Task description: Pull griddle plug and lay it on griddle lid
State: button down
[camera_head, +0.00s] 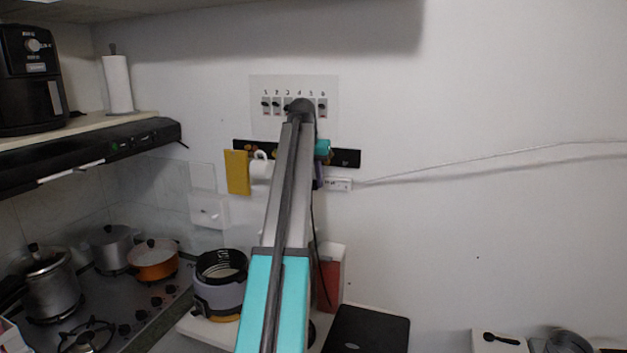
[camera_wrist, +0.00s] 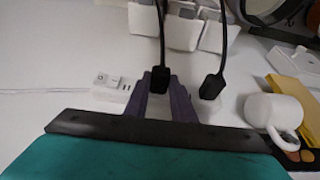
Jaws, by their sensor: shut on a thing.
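My gripper (camera_wrist: 160,82) has purple fingers and is shut on a black plug (camera_wrist: 159,78), whose cord runs up out of the wrist view. A second black plug (camera_wrist: 212,86) with its own cord is just right of the fingers. A white power strip (camera_wrist: 108,85) is left of the fingers; I cannot tell whether the held plug sits in an outlet. In the head view the strip (camera_head: 338,184) is on the wall, and my arm hides most of the gripper and plug. The flat black griddle lid (camera_head: 366,331) is low, right of my arm.
A black wall rail (camera_head: 345,158) holds a white mug (camera_head: 261,168) and a yellow item (camera_head: 237,172). A rice cooker (camera_head: 219,285) and a red-and-white box (camera_head: 331,278) stand near my arm. A dark cord hangs beside it. The wall at right is mostly clear.

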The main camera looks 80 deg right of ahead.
jog(key=shift+a, duration=0.15)
jog(key=shift+w+a, duration=0.1)
jog(key=shift+a, duration=0.15)
jog(key=shift+w+a, duration=0.2)
jog(key=shift+a, duration=0.75)
dwell(0.6)
jog(key=shift+w+a, duration=0.15)
jog(key=shift+a, duration=0.75)
jog(key=shift+w+a, duration=0.15)
jog(key=shift+a, duration=0.75)
